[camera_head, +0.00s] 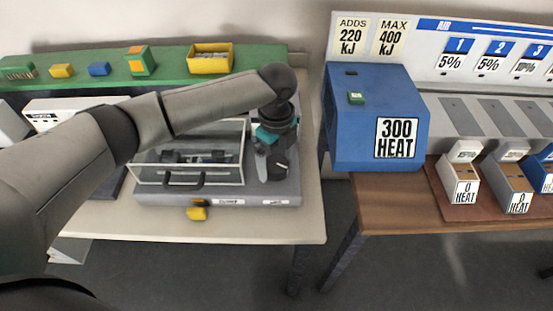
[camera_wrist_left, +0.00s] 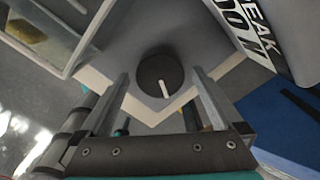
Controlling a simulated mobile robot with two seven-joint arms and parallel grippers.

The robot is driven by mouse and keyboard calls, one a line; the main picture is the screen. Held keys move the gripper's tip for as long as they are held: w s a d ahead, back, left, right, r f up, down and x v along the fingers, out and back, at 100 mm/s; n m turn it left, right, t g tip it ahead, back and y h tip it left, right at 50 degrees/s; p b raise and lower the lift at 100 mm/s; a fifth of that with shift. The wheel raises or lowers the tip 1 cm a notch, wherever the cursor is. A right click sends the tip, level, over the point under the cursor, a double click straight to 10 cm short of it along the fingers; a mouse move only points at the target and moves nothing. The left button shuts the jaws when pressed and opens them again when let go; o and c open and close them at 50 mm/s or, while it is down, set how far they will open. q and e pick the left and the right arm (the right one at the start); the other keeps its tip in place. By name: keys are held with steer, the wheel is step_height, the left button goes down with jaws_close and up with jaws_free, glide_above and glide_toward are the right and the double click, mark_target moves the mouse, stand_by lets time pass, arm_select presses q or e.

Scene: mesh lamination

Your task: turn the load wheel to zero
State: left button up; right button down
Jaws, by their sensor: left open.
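A dark round wheel (camera_wrist_left: 160,80) with a pale pointer mark sits on a grey surface in the left wrist view. The mark runs from near its centre towards the lower edge, slightly right. In the head view, a dark knob (camera_head: 281,167) at the right end of the grey machine (camera_head: 232,197) is partly covered by my gripper. My left gripper (camera_head: 272,168) points down there. In the left wrist view its open fingers (camera_wrist_left: 160,76) stand either side of the wheel, with visible space around it. I cannot tell their height above it. My right gripper is not in view.
A clear-walled case (camera_head: 150,172) stands on the machine, left of my gripper. A yellow part (camera_head: 197,212) sticks out in front. A blue "300 HEAT" box (camera_head: 355,138) stands to the right, across a gap.

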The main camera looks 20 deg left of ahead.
arm_select(q)
steer(key=shift+c, duration=0.2)
steer(key=c, duration=1.3)
steer(key=shift+r+n+p, duration=0.2)
steer(key=shift+n+p, duration=0.2)
steer(key=shift+p, duration=0.4)
steer(key=n+p, duration=0.8)
steer(key=p, duration=0.2)
steer(key=n+p, duration=0.3)
steer(key=n, duration=0.1)
steer(key=n+p, duration=0.2)
steer(key=n, duration=0.1)
steer(key=shift+n, duration=0.3)
steer(key=n+p, duration=0.1)
steer(key=n, duration=0.2)
steer(key=shift+f+n, duration=0.1)
steer(key=shift+n, duration=0.2)
steer(key=shift+w+n+p, duration=0.1)
steer(key=shift+n+p, duration=0.6)
steer(key=shift+n, duration=1)
